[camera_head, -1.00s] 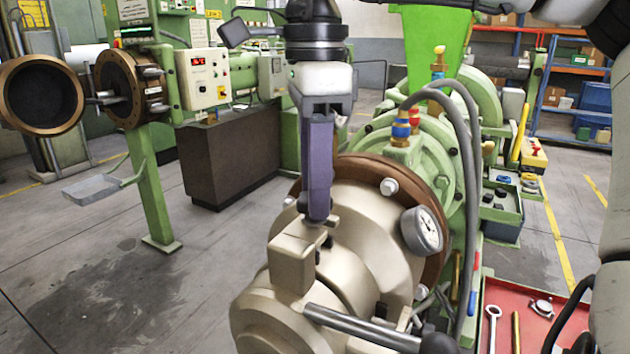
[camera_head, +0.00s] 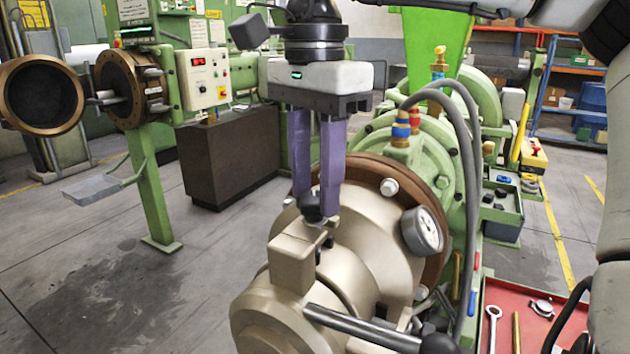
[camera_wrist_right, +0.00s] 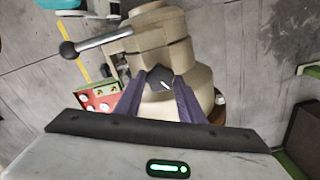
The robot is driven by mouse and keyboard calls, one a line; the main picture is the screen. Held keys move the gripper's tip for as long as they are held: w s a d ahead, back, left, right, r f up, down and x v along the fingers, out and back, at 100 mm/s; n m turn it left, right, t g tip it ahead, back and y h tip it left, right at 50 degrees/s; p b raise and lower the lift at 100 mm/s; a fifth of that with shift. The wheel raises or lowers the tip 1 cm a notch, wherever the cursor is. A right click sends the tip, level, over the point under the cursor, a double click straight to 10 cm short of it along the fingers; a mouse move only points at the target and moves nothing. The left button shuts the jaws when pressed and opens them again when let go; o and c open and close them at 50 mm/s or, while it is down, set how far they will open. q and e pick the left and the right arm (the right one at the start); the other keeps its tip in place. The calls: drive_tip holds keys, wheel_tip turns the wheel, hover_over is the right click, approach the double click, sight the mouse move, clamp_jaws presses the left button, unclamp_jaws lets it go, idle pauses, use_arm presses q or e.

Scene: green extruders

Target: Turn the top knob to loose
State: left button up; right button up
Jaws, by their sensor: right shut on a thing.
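The top knob (camera_head: 311,207) is a small black knob on top of the beige extruder head (camera_head: 372,235). My right gripper (camera_head: 321,208) comes down from above, its two purple fingers on either side of the knob, shut on it. In the right wrist view the black knob (camera_wrist_right: 159,78) with a white pointer mark sits between the fingertips of the gripper (camera_wrist_right: 160,92). My left gripper is not in view.
A pressure gauge (camera_head: 422,231) and a lever handle (camera_head: 360,328) stick out of the extruder head. Grey hoses (camera_head: 468,150) arch behind it. A red tray (camera_head: 525,310) with a wrench (camera_head: 493,325) lies at the lower right. Open floor is at the left.

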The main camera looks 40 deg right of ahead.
sight(315, 197)
drive_tip(key=o, duration=1)
drive_tip(key=shift+o, duration=0.2)
drive_tip(key=shift+r, duration=0.1)
wheel_tip(315, 197, up, 10)
idle(0.3)
